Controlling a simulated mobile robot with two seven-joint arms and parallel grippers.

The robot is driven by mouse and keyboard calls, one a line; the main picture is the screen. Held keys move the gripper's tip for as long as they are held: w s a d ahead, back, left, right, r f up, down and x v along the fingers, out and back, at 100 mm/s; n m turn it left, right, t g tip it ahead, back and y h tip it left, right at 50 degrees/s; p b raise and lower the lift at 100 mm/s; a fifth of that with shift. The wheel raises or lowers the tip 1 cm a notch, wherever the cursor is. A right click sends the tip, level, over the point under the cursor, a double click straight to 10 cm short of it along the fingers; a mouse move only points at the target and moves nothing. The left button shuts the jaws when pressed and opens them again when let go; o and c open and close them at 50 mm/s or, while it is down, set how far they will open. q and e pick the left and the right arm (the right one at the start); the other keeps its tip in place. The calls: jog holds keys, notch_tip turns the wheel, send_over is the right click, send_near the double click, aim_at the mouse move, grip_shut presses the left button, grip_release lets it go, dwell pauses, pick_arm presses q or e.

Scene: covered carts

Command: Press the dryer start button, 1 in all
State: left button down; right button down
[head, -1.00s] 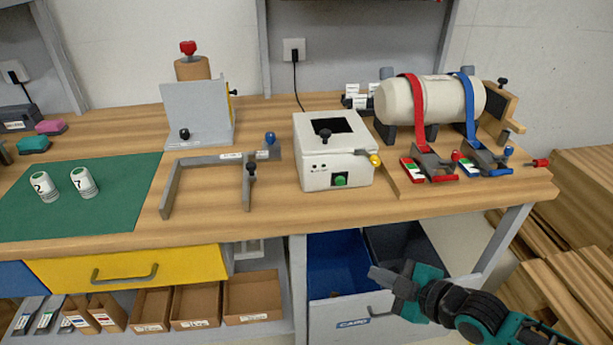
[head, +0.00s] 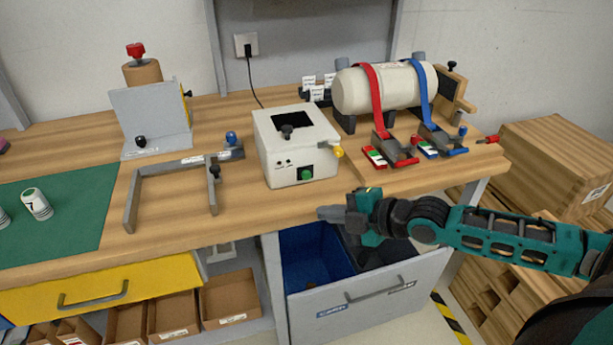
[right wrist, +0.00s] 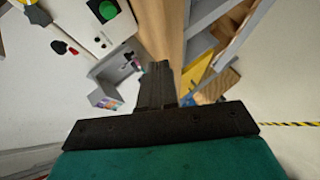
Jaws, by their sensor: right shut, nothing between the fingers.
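The dryer (head: 290,145) is a white box with a dark opening and a black knob on top, standing on the wooden bench. Its green start button (head: 306,174) is on the front face, beside a yellow-tipped lever at the corner. The green button (right wrist: 108,10) also shows at the top of the right wrist view. My right gripper (head: 322,213) is shut and empty, in front of the bench's front edge, below and slightly right of the button, apart from it. In the right wrist view its closed fingers (right wrist: 157,75) point away from the camera. My left gripper is not in view.
A white tank (head: 385,88) with red and blue straps stands right of the dryer. A grey bracket (head: 180,183) lies left of it. An open drawer (head: 370,290) with blue and dark bins is under my right gripper. Wooden crates (head: 555,160) stand at right.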

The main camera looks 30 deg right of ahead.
aim_at(306, 175)
jog(key=w+b, duration=0.1)
jog(key=w, duration=0.1)
jog(key=w+d+b, duration=0.1)
jog(key=w+b, duration=0.3)
jog(key=shift+w+d+f, duration=0.3)
jog(key=shift+w, duration=0.1)
jog(key=shift+w+d+r+b, duration=0.15)
jog(key=shift+w+b, duration=0.3)
jog(key=shift+b, duration=0.3)
jog(key=shift+w, duration=0.15)
jog(key=shift+r, duration=0.1)
dwell(0.5)
dwell(0.4)
jog(key=shift+w+d+b, duration=0.1)
jog(key=shift+w+b, duration=0.25)
jog(key=shift+b, duration=0.35)
jog(key=shift+w, duration=0.1)
